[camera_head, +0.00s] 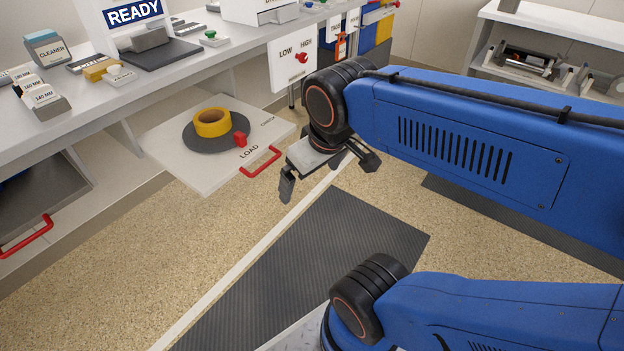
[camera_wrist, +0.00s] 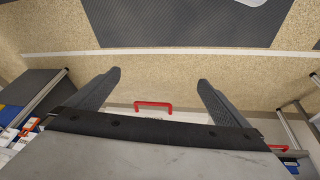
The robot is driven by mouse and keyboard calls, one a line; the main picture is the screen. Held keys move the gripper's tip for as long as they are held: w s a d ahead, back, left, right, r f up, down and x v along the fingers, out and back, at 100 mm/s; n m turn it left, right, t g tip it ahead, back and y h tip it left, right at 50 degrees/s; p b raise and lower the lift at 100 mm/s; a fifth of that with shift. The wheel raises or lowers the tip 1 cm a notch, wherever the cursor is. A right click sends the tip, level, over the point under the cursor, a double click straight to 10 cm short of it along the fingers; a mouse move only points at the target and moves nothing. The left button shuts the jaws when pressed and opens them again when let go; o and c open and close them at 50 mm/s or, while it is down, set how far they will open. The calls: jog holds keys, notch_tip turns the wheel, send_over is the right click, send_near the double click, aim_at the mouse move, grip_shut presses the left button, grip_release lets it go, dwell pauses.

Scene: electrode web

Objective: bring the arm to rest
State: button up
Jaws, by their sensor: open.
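My blue arm (camera_head: 480,150) reaches in from the right in the head view, with its end over the floor in front of the bench. My gripper (camera_head: 318,178) hangs just right of the pulled-out load drawer's red handle. In the wrist view my gripper (camera_wrist: 160,88) shows two dark fingers wide apart with nothing between them. The load drawer (camera_head: 175,165) bears a dark round plate (camera_head: 205,145) with a yellow roll (camera_head: 212,122) and a small red block (camera_head: 240,139). The drawer's red handle (camera_wrist: 153,105) shows between and beyond the fingers.
The bench (camera_head: 120,95) runs along the left and back, with a READY sign (camera_head: 134,12) and several labelled blocks. Another red handle (camera_head: 28,236) is at the far left. A white shelf (camera_head: 560,25) stands at the back right. The dark floor mat (camera_head: 320,255) is clear.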

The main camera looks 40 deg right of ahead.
jog(key=shift+s+a+m+t+y, duration=0.3)
jog(key=shift+s+m, duration=0.2)
jog(key=shift+m, duration=0.1)
